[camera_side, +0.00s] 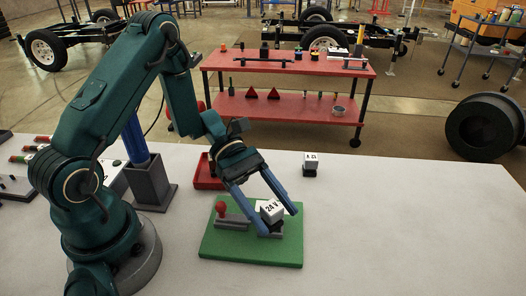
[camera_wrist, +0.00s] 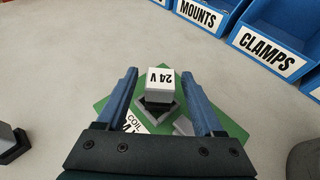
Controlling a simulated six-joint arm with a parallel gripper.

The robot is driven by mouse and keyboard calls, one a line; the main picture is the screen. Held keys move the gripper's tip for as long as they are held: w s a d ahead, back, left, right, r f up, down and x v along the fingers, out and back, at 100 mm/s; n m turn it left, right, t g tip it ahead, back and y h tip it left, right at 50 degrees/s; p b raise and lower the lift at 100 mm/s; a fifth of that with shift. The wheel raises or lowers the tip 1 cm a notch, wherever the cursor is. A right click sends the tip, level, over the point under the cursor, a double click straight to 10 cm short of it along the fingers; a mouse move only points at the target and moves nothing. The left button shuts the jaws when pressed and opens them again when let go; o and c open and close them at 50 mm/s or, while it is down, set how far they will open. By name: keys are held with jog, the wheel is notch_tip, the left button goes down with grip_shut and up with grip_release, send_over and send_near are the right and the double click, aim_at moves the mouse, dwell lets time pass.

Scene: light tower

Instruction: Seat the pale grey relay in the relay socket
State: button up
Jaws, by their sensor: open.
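A pale grey relay (camera_side: 271,210) marked 24 V, with a black lower part, is at the grey relay socket (camera_side: 275,235) on the green board (camera_side: 222,247). In the wrist view the relay (camera_wrist: 160,85) looks turned relative to the socket (camera_wrist: 168,112), and I cannot tell whether it is fully down in it. My gripper (camera_side: 282,222) is open, with one blue finger on each side of the relay. In the wrist view, gaps show between the fingers (camera_wrist: 160,74) and the relay.
Another pale block (camera_side: 311,159) on a dark base stands behind the board. A red knob (camera_side: 221,208) on a grey piece stands left of the socket. A red tray (camera_side: 207,172) lies behind. Blue bins marked MOUNTS (camera_wrist: 205,18) and CLAMPS (camera_wrist: 272,48) show in the wrist view. The table's right side is clear.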

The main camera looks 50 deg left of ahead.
jog(key=v, duration=0.9)
jog(key=shift+r, duration=0.1)
jog(key=s+r+m+t+y, duration=0.5)
jog(key=s+r+m+y, duration=0.3)
jog(key=m+y, duration=0.5)
jog(key=s+m, duration=0.1)
jog(key=m, duration=0.4)
jog(key=shift+d+r+t+y, duration=0.3)
jog(key=shift+d+r, duration=0.1)
jog(key=shift+o, duration=0.5)
